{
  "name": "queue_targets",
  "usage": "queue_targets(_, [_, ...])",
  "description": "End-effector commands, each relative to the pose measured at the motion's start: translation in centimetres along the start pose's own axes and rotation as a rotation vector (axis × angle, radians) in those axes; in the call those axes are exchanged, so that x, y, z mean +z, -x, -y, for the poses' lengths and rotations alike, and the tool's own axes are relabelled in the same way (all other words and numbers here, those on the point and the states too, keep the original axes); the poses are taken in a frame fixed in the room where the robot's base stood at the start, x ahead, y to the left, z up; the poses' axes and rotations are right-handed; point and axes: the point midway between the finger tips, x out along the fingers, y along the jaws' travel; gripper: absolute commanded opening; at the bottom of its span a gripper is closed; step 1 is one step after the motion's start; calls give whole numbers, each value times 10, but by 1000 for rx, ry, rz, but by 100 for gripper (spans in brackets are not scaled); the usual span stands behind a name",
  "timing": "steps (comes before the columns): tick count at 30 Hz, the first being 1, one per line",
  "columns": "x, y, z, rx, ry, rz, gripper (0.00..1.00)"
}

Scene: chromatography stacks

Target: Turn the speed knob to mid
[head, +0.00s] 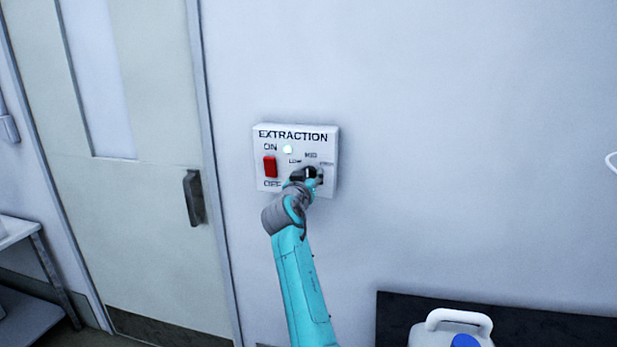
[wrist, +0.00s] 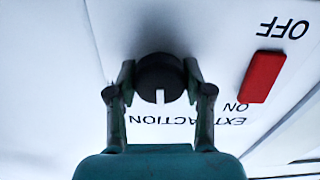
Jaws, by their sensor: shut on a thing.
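The black round speed knob (wrist: 160,68) is on the white EXTRACTION panel (head: 262,150). In the wrist view, which shows the panel upside down, my gripper (wrist: 160,82) is shut on the knob, a finger on each side. The knob's white pointer mark points toward the EXTRACTION title, so upward on the panel. In the head view it also points up, toward the MID label (head: 311,155). The LOW label (head: 294,161) is to its left. My gripper hides part of the knob there and any label at its right is hard to read.
A red ON/OFF rocker switch (head: 270,167) is left of the knob, with a lit pale-green lamp (head: 288,149) above right of it. A door (head: 150,200) with a dark handle (head: 194,197) is to the left. A white jug (head: 450,330) is at lower right. The wall right of the panel is clear.

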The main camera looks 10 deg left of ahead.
Motion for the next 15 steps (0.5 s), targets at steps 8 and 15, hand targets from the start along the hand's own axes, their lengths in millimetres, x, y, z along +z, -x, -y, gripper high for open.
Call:
queue_targets(8, [1, 0, 0, 0, -74, 1, 16])
queue_targets(15, [1, 0, 0, 0, -87, 1, 16])
